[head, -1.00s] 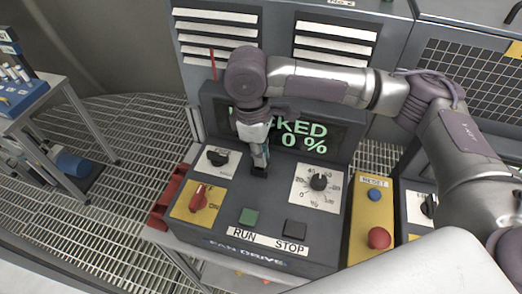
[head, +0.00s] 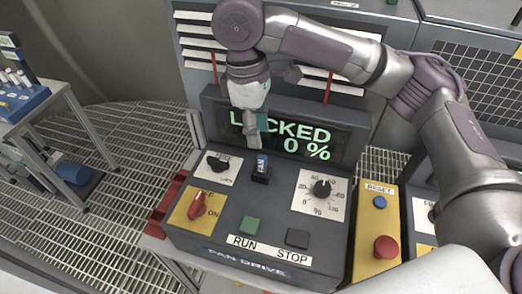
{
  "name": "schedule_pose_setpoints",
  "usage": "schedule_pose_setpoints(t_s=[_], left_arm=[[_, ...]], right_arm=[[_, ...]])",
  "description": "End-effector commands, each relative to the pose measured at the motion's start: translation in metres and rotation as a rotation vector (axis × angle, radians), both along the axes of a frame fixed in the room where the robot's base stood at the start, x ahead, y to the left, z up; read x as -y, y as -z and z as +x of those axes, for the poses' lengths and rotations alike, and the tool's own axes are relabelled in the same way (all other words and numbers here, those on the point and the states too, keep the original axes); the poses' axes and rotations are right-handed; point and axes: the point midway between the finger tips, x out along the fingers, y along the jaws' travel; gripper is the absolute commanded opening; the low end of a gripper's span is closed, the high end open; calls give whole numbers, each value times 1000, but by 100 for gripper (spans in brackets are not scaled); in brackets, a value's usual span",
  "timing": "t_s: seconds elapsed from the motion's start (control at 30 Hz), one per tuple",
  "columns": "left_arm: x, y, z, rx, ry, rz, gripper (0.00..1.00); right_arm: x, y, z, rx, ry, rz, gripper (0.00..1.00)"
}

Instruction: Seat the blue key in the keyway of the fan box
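The fan box (head: 205,232) is a dark console with a green display reading "LOCKED 0 %". The blue key (head: 261,165), with "FAN" on its head, stands upright in the dark keyway block (head: 260,179) on the sloped panel. Its lower part is hidden in the block, so I cannot see how deep it sits. My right gripper (head: 255,138) points down above and behind the key, in front of the display. It is apart from the key and empty; its fingers look open, though they overlap in this view. My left gripper is out of view.
The panel bears a black selector (head: 218,163), a red switch (head: 197,206), a dial (head: 322,188), a green RUN button (head: 250,225) and a dark STOP button (head: 298,238). A yellow reset box (head: 369,230) stands at right. A side table (head: 38,110) stands at left.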

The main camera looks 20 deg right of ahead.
Motion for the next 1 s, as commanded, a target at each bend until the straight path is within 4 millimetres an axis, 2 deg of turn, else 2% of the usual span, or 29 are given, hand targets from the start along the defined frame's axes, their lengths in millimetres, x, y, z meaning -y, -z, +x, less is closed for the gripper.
schedule_pose_setpoints(t_s=[0.1, 0.23, 0.77, 0.87, 1.0], left_arm=[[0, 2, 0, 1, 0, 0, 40], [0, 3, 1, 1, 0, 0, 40], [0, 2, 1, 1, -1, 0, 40], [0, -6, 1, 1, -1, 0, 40], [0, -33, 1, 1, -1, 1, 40]], right_arm=[[-2, -20, 2, 3, 0, -1, 39], [-3, -30, 2, 1, 0, -1, 39], [-3, -34, 2, 0, 0, 0, 39], [-3, -43, 2, 0, 0, 0, 39], [-3, -69, 3, 0, 0, 0, 39]])
